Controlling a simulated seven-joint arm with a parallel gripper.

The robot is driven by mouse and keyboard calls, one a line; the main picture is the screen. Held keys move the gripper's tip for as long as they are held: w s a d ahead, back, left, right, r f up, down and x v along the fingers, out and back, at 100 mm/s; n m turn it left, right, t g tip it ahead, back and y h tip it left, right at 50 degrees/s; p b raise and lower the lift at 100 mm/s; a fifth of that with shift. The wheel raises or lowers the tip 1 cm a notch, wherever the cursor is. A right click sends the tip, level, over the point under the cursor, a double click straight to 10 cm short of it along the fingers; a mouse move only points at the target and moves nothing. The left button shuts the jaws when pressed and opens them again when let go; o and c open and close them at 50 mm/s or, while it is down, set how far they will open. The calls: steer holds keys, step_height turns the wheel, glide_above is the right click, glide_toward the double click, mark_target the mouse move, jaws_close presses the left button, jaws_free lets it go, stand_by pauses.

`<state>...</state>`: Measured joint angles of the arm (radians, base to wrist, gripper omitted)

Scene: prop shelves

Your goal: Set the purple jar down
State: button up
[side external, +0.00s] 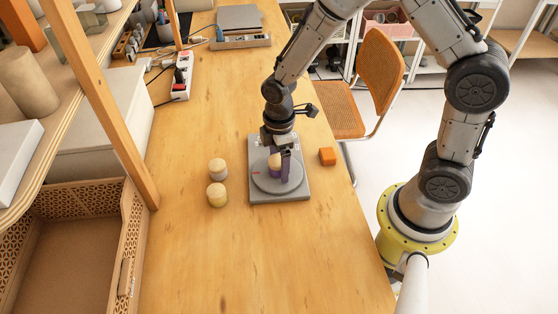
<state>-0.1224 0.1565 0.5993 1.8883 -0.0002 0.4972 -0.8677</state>
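The purple jar (275,171) has a pale wooden lid and is upright over the round plate of a grey device (263,193). I cannot tell whether its base touches the plate or is slightly above it. My gripper (281,167) points down at the jar. One dark finger shows against the jar's right side and covers part of it; the other finger is hidden. The gap between fingers and jar is too small to make out.
Two jars with pale lids, one grey (217,174) and one yellowish (217,201), stand left of the device. A power strip (181,77) lies further back. The table's (250,265) front is clear.

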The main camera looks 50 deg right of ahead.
mark_target(279, 159)
step_height(279, 159, up, 12)
steer(key=s+d+r+m+t, duration=0.2)
steer(key=s+r+m, duration=0.3)
steer(key=s, duration=0.3)
steer(key=s+d+r+m+t, duration=0.2)
steer(key=s+r+m, duration=0.4)
steer(key=s, duration=0.3)
steer(key=shift+s+r+t, duration=0.2)
steer(key=shift+r+t, duration=0.1)
steer(key=shift+t, duration=0.5)
